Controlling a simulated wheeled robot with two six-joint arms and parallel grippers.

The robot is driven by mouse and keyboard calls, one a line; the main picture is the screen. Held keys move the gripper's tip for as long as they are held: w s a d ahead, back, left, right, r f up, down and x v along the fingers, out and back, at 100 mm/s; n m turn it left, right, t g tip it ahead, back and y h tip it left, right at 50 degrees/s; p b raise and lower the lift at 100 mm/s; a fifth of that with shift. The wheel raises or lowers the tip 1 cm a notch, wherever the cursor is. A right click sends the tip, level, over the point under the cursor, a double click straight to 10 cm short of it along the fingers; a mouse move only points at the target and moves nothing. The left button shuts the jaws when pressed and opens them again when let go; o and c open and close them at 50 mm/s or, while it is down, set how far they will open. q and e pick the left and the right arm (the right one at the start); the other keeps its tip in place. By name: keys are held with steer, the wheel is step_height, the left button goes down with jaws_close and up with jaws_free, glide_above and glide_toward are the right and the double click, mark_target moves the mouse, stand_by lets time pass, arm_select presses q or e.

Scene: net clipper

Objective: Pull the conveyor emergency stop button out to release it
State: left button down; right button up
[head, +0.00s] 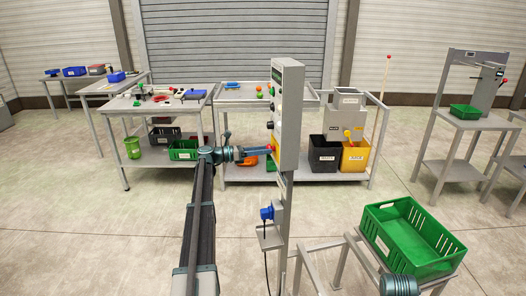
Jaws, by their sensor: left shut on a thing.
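The grey control panel (287,110) stands on a post in the middle of the head view, turned so its button face looks left. The red emergency stop button (273,148) sits low on that face, by a yellow patch. My left gripper (266,149) reaches in from the left with its blue fingers at the button and is shut on it. The fingers hide most of the button, so I cannot tell whether it is pressed in or out. My right gripper is not in view; only a dark teal part of my right arm shows at the bottom right.
A blue plug fitting (267,213) is on the post below the panel. A green crate (409,238) rests on a frame at the right. Workbenches (160,103) with bins stand behind. Open floor lies left of my arm.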

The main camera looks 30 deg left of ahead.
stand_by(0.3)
arm_select(q)
steer(key=shift+v, duration=0.8)
steer(key=shift+c, duration=1.5)
jaws_free()
steer(key=v, duration=1.3)
steer(key=shift+s+a, duration=0.25)
steer(key=shift+a, duration=0.1)
